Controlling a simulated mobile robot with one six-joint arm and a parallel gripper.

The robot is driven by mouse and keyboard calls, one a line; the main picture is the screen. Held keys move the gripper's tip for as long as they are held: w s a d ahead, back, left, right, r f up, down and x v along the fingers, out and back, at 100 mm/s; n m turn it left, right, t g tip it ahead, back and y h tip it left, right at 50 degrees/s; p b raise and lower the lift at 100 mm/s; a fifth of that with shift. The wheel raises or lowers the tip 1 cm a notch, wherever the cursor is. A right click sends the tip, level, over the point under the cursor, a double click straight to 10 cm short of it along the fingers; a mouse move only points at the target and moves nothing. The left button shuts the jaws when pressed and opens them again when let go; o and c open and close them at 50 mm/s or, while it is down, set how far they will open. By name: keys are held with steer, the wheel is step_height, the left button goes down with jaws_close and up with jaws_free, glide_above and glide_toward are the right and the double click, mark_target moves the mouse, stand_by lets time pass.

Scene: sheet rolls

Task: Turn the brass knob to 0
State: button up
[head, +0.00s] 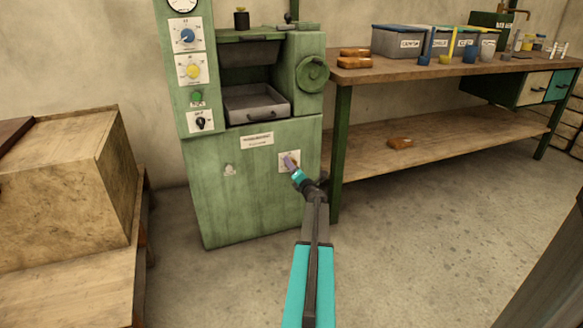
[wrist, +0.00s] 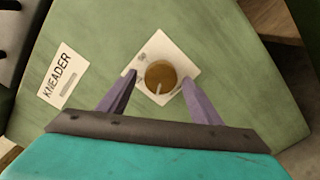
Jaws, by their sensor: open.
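The brass knob (wrist: 160,77) is round and brown-gold, on a pale square plate (wrist: 180,54) on the green machine front. A light pointer line on it points toward the bottom of the wrist view, slightly left. Small marks on the plate are too small to read. My gripper (wrist: 159,81) is open, one purple finger on each side of the knob, with gaps seen between fingers and knob. In the head view my gripper (head: 288,160) is at the plate (head: 295,157) on the machine's lower right front and hides the knob.
The green machine (head: 245,200) has a blue knob (head: 187,35), a yellow knob (head: 193,71), a green button (head: 196,96) and a black switch (head: 201,122) higher up. A handwheel (head: 312,74) sticks out above my gripper. A workbench (head: 430,68) stands right; a wooden crate (head: 70,190) stands left.

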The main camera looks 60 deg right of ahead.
steer(key=p+v, duration=0.3)
steer(key=v, duration=0.9)
steer(key=shift+s+a+p, duration=0.25)
steer(key=shift+a+p, duration=0.05)
steer(key=shift+w, duration=0.1)
